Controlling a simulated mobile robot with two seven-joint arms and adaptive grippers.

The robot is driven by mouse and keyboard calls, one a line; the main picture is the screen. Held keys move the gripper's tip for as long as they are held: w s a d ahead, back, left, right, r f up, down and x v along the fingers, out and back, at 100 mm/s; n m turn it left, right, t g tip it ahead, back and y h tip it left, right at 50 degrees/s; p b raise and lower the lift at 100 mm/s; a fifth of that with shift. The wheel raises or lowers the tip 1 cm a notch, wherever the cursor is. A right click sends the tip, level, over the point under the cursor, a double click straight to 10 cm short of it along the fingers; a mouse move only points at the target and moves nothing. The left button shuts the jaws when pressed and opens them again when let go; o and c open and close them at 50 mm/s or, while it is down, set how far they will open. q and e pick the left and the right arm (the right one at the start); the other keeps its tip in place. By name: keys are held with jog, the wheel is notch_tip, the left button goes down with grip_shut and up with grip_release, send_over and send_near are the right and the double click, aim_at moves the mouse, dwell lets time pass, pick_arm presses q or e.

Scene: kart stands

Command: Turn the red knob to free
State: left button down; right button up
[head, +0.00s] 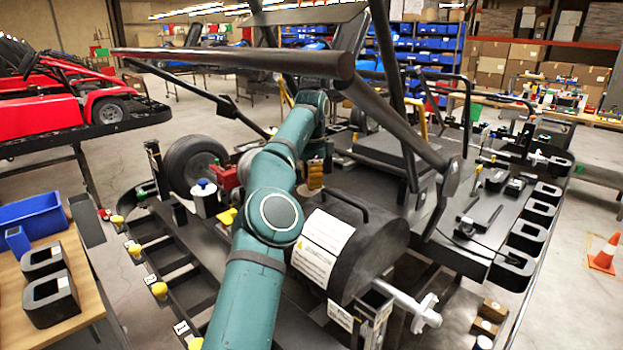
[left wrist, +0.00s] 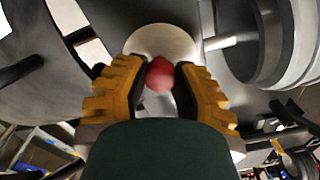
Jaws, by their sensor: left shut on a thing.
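The red knob (left wrist: 160,73) is small and rounded, and shows in the left wrist view in front of a pale round disc (left wrist: 163,45). My left gripper (left wrist: 161,78) has its ridged yellow fingers on either side of the knob and is shut on it. In the head view my left arm reaches over the kart stand, and the yellow fingers of the left gripper (head: 316,174) show beyond the elbow, beside the black drum-shaped housing (head: 365,240). The knob is hidden there, and I cannot read its setting. My right gripper is in neither view.
Black frame bars (head: 230,62) cross above my arm. A wheel (head: 194,160) and a red block (head: 224,178) are left of the arm. A silver shaft with a handle (head: 424,311) sticks out at front right. An orange cone (head: 604,254) stands on the floor at right.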

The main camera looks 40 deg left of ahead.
pick_arm(q)
jog(key=m+p, duration=0.2)
jog(key=m, duration=0.2)
jog(key=m+p, duration=0.3)
jog(key=p, duration=0.1)
jog(key=shift+r+m, duration=0.15)
jog(key=shift+m, duration=0.25)
jog(key=m+p, duration=0.6)
jog(key=p, duration=0.4)
jog(key=shift+d+p, duration=0.1)
jog(key=shift+p, duration=0.25)
jog(key=shift+f+m+p, duration=0.35)
jog(key=shift+m+p, duration=0.15)
jog(key=shift+p, duration=0.2)
jog(key=c, duration=0.6)
grip_release()
jog(key=shift+r, duration=0.1)
